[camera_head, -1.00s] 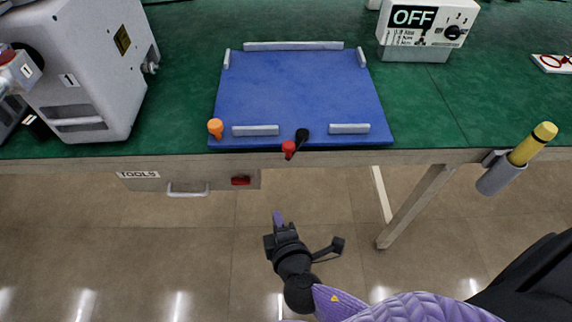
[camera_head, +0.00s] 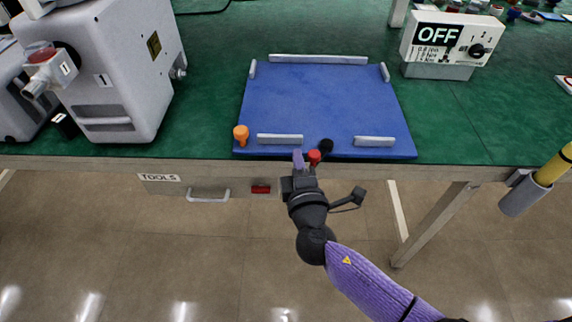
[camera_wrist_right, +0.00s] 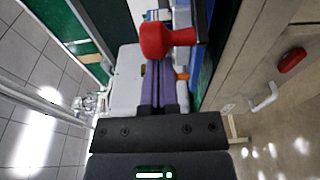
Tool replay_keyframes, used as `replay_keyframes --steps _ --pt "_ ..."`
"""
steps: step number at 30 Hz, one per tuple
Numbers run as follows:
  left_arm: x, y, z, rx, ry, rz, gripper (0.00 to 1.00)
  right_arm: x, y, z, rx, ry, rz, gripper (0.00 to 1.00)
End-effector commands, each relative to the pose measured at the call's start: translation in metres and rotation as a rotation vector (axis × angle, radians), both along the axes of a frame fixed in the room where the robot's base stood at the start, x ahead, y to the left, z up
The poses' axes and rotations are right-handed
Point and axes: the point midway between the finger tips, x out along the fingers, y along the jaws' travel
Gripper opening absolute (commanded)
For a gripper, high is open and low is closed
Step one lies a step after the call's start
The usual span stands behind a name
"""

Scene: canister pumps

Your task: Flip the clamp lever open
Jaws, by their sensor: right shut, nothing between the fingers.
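The clamp lever (camera_head: 314,157) has a red end at the front edge of the blue board, with a black knob (camera_head: 326,146) just behind it. My right gripper (camera_head: 298,158) is at the table's front edge, immediately left of the red end in the head view. Its purple fingers are shut and empty. In the wrist view the red lever (camera_wrist_right: 168,38) shows large, just beyond the fingertips (camera_wrist_right: 158,70). I cannot tell whether they touch. My left gripper is not in view.
The blue board (camera_head: 325,105) has grey bars along its edges and an orange knob (camera_head: 241,133) at its front left. A white pump (camera_head: 115,75) stands at left. A white OFF box (camera_head: 452,42) stands at the back right. A drawer handle (camera_head: 208,197) is below the table edge.

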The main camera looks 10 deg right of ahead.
Motion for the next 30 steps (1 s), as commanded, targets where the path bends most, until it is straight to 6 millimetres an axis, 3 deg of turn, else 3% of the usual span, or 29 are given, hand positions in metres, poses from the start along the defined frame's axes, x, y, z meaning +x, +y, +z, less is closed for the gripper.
replay_keyframes --steps 14,21,30 --pt "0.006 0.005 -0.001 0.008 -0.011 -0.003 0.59 -0.006 -0.01 -0.001 -0.001 0.0 0.019 0.0" --pt "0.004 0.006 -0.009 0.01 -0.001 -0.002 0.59 -0.021 -0.022 -0.002 0.002 0.001 0.12 0.0" --pt "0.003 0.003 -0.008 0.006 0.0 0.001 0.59 -0.021 -0.022 0.0 0.001 0.0 0.119 0.0"
